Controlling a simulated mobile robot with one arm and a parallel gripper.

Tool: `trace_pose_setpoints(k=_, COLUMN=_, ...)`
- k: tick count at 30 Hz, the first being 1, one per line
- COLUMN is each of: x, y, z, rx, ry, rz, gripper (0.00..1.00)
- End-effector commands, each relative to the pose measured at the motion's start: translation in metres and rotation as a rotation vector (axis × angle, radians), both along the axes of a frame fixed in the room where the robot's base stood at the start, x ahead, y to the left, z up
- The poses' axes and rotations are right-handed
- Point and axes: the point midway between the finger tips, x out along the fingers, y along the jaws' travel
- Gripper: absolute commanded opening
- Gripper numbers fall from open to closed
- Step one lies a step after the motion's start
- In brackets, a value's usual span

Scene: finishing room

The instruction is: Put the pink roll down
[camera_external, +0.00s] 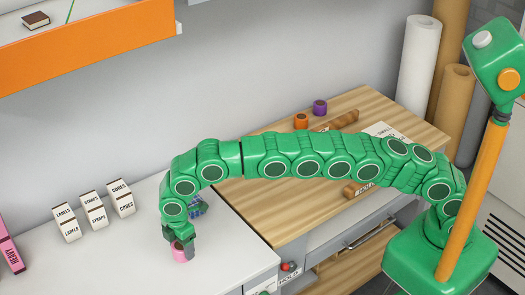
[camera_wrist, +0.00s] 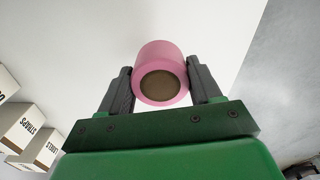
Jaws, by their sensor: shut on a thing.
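The pink roll (camera_external: 180,255) is a short cylinder with a brown core, held at the end of my arm over the white worktop (camera_external: 115,262). My gripper (camera_external: 181,246) points down and is shut on it. In the wrist view the pink roll (camera_wrist: 160,54) sits between the two dark fingers of my gripper (camera_wrist: 159,75), one on each side. I cannot tell whether the roll's underside touches the worktop.
White boxes marked LABELS (camera_external: 67,223), STRAPS (camera_external: 93,210) and CODES (camera_external: 121,198) stand to the left. A blue item (camera_external: 198,207) is partly hidden behind my wrist. Orange (camera_external: 301,121) and purple (camera_external: 320,107) rolls stand on the wooden top (camera_external: 262,222). The worktop's front is clear.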

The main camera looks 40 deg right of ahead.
Motion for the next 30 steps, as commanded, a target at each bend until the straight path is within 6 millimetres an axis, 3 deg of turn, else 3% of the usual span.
trace_pose_setpoints(k=22, x=0.008, y=0.013, z=-0.018, rx=0.001, ry=-0.001, rz=0.000, gripper=0.31)
trace_pose_setpoints(k=30, x=0.008, y=0.012, z=-0.040, rx=0.001, ry=0.001, rz=-0.001, gripper=0.31)
